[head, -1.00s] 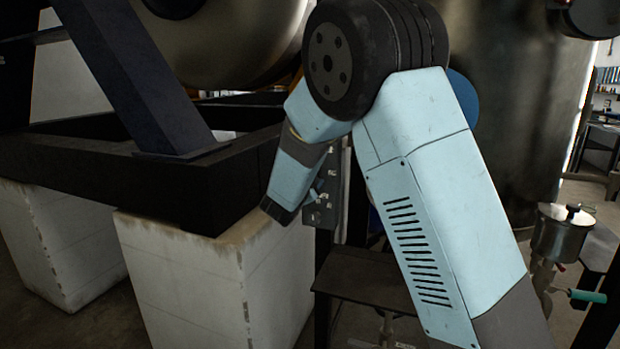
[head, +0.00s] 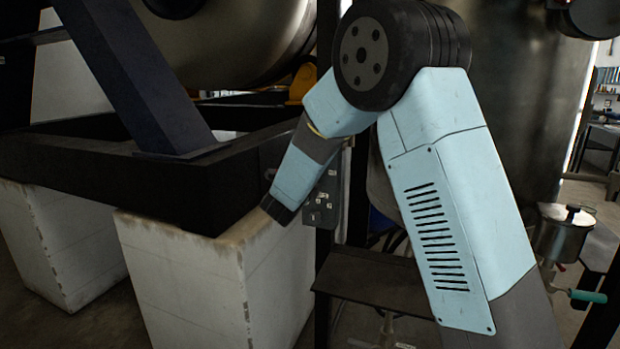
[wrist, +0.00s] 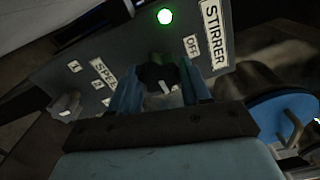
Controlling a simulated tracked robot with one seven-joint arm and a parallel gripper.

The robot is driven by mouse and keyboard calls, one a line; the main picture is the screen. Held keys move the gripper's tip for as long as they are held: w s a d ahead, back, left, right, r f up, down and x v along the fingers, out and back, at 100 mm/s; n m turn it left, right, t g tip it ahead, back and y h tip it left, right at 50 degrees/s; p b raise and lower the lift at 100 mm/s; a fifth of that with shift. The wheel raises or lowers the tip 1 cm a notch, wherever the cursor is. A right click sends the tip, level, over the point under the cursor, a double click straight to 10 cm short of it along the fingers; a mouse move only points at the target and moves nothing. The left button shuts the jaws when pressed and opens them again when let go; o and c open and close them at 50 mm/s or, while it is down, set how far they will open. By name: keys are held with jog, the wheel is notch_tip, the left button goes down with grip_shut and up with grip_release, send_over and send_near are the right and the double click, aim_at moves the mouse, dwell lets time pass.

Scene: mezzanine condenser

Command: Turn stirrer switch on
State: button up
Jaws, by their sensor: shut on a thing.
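The grey control panel (wrist: 110,70) fills the upper part of the wrist view, tilted, with a STIRRER label (wrist: 213,33) and an OFF label (wrist: 192,47). The black stirrer switch (wrist: 160,73) has a pale pointer mark. My gripper (wrist: 161,82) is shut on this switch, one blue finger on each side; the fingers hide part of it. A round green lamp (wrist: 165,16) above the switch is lit. In the head view the panel (head: 324,203) stands beside the end of my forearm, and the fingertips cannot be made out there.
A second knob (wrist: 66,105) sits left on the panel by a partly hidden label starting SPE. A black frame (head: 120,180) on white blocks (head: 205,270) stands left of the panel. A dark shelf (head: 370,280) lies below. A steel pot (head: 562,238) stands at right.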

jog(key=shift+s+f+m, duration=0.1)
jog(key=shift+f+m, duration=0.25)
jog(key=shift+m, duration=0.05)
jog(key=o, duration=1.1)
jog(key=shift+r, duration=0.15)
jog(key=shift+c, duration=0.2)
jog(key=v, duration=1.3)
jog(key=shift+s, duration=0.3)
jog(key=shift+r, duration=0.1)
